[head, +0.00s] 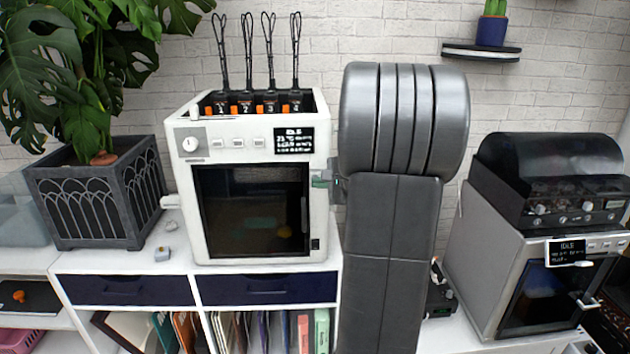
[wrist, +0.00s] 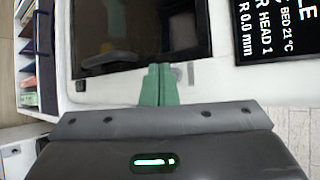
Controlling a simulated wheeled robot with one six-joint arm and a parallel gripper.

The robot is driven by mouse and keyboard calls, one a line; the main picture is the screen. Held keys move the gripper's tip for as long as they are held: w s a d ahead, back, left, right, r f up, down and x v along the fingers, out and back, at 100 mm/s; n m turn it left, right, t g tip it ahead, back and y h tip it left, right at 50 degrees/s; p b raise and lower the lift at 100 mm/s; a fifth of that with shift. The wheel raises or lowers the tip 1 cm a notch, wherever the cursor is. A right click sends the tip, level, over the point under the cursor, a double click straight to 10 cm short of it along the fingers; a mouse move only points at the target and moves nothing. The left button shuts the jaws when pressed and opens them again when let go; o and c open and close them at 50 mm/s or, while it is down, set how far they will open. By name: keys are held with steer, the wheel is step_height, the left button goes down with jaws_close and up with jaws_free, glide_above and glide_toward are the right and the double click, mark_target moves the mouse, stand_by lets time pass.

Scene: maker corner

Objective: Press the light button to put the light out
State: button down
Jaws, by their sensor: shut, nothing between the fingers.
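The white 3D printer (head: 181,215) stands on the cabinet, its dark door window (head: 250,210) closed. Three pale buttons (head: 237,143) sit in a row between a round knob and the display; I cannot tell which one is the light button. My gripper (head: 322,179) is at the printer's right front edge, below the display, its green fingers shut and empty. In the wrist view the fingers (wrist: 159,75) are by the window's edge, with a small grey mark beside the tips. Whether they touch the printer is unclear. The inside looks dim; I cannot tell if the light is on.
My arm hides the area right of the printer. A second machine (head: 463,260) with a dark-lidded device (head: 545,175) on top stands at right. A planter (head: 95,200) stands at left. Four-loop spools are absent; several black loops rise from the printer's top.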

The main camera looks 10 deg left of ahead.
steer(key=shift+s+d, duration=0.1)
steer(key=shift+s, duration=0.05)
steer(key=s+d+b, duration=0.1)
steer(key=s, duration=0.4)
steer(key=shift+s+d+b, duration=0.3)
steer(key=shift+s+b, duration=0.05)
steer(key=shift+s, duration=0.05)
steer(key=shift+w, duration=0.1)
